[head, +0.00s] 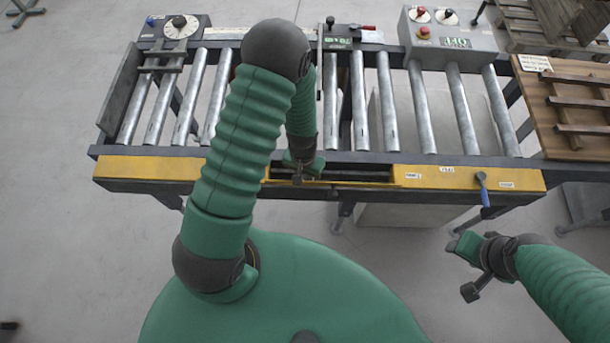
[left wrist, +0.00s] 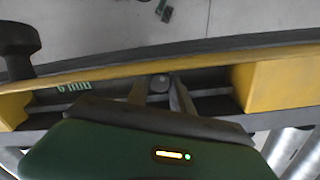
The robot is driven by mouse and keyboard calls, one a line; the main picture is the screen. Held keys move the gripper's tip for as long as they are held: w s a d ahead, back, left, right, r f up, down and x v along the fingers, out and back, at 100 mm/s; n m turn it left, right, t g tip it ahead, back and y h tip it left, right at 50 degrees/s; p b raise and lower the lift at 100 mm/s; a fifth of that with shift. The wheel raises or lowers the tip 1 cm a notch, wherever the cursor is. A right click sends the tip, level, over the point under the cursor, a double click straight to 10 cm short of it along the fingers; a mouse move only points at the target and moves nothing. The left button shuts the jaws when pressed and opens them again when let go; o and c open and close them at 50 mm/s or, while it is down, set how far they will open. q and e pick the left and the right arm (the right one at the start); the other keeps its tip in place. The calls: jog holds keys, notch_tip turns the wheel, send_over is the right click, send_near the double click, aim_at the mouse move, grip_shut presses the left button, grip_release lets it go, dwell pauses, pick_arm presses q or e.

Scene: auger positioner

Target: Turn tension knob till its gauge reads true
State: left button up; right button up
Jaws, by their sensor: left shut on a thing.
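My left gripper (head: 298,176) reaches down to a dark slot in the yellow front rail (head: 418,175) of the roller conveyor. In the left wrist view, its two fingers (left wrist: 159,92) stand on either side of a small grey round knob (left wrist: 159,82) and are shut on it. In the head view my gripper hides the knob. A white round dial (head: 181,26) with a black centre sits at the back left; its reading is too small to make out. My right gripper (head: 457,250) hangs empty in front of the rail at the right; its finger gap is unclear.
A blue-handled lever (head: 482,188) sticks out of the rail at the right. A grey control box (head: 448,35) with red buttons stands at the back right. A wooden pallet (head: 575,100) lies at the far right. A green-lettered label (left wrist: 73,87) is left of the knob.

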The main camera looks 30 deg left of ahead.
pick_arm(q)
grip_shut()
jog(key=shift+n, duration=0.4)
jog(key=n, duration=0.3)
jog(key=shift+r+n, duration=0.1)
jog(key=shift+n, duration=1.6)
jog(key=o, duration=0.7)
grip_release()
jog(key=shift+o, duration=1.2)
jog(key=shift+s+d, duration=0.1)
jog(key=shift+s, duration=0.05)
